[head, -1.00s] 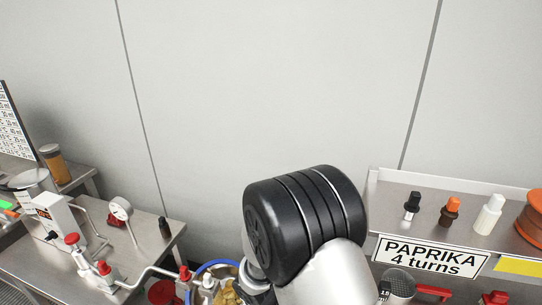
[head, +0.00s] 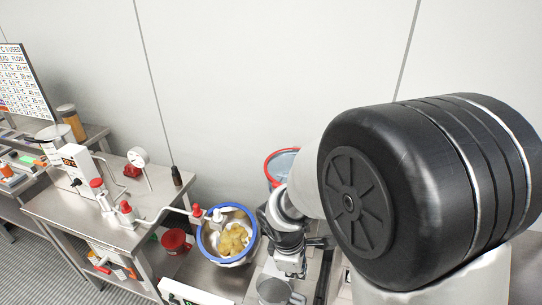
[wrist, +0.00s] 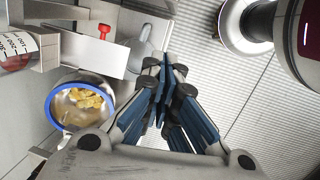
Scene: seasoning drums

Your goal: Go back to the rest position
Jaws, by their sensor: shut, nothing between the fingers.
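My gripper shows in the wrist view (wrist: 165,92), with its blue-padded fingers closed together and nothing between them. In the head view my arm fills the right side and hides much of what lies behind it. The gripper's fingers are hard to make out there. A blue-rimmed bowl (head: 204,248) with yellow-brown chunks (head: 232,240) stands left of my wrist. The bowl also shows at the left of the wrist view (wrist: 51,108), apart from my fingers.
A steel bench (head: 75,215) with a white dosing device (head: 78,165), red-knobbed pipes and a gauge (head: 138,157) stands at left. A red-rimmed container (head: 270,165) is behind my arm. A chart board (head: 22,85) is at far left.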

